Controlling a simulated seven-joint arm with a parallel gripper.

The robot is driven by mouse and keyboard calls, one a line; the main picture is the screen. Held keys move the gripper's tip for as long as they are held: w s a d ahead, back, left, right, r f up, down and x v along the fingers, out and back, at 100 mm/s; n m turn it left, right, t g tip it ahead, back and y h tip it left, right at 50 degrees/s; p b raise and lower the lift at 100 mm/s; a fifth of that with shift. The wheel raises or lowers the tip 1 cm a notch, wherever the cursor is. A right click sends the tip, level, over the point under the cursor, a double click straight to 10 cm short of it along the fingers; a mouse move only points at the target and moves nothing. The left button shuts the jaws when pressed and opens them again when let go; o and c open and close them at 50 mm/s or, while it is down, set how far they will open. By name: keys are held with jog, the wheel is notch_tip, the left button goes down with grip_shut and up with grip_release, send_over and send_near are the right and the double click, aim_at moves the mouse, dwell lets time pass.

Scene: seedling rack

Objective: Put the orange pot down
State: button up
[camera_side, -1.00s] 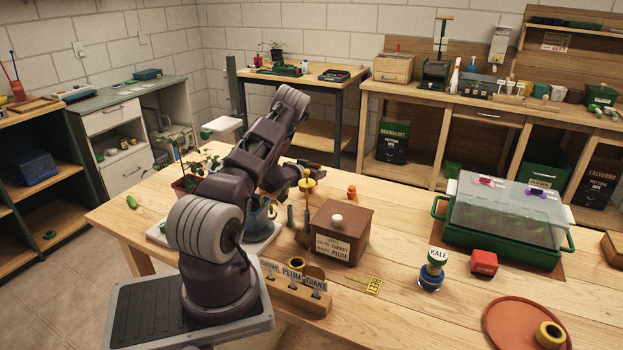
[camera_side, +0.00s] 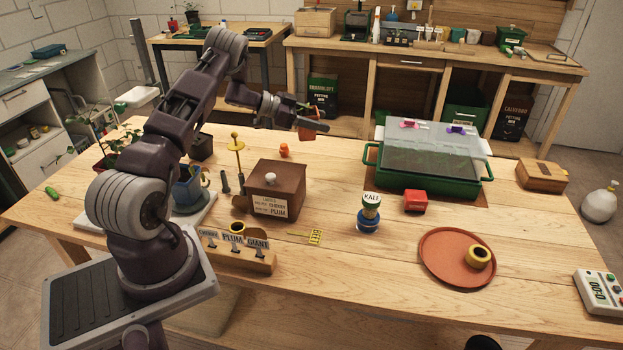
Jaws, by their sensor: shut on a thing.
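The orange pot (camera_side: 307,133) hangs in my gripper (camera_side: 312,120), near the back edge of the wooden table. My gripper is shut on it, and the fingers hide part of the pot. A little green shows at its top. The pot appears to be above the table, but its exact height cannot be told from this view. It is to the right of a small orange object (camera_side: 284,150) and behind the brown box with a white knob (camera_side: 277,190).
A green tray with a clear lid (camera_side: 428,165) stands to the right. A terracotta saucer (camera_side: 445,275) holds a yellow-rimmed pot (camera_side: 478,257). A KALE-labelled item (camera_side: 369,213) and red block (camera_side: 415,201) stand mid-table. Bare tabletop lies between the brown box and green tray.

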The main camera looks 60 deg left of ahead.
jog(key=s+d+f+m+g+h, duration=0.1)
jog(key=d+f+m+g+h, duration=0.1)
jog(key=d+m+h, duration=0.2)
jog(key=shift+s+d, duration=0.25)
jog(key=shift+d, duration=0.75)
jog(key=shift+g, duration=0.3)
notch_tip(320, 180, down, 10)
jog(key=shift+r, duration=0.25)
jog(key=shift+f, duration=0.1)
jog(key=o, duration=1.5)
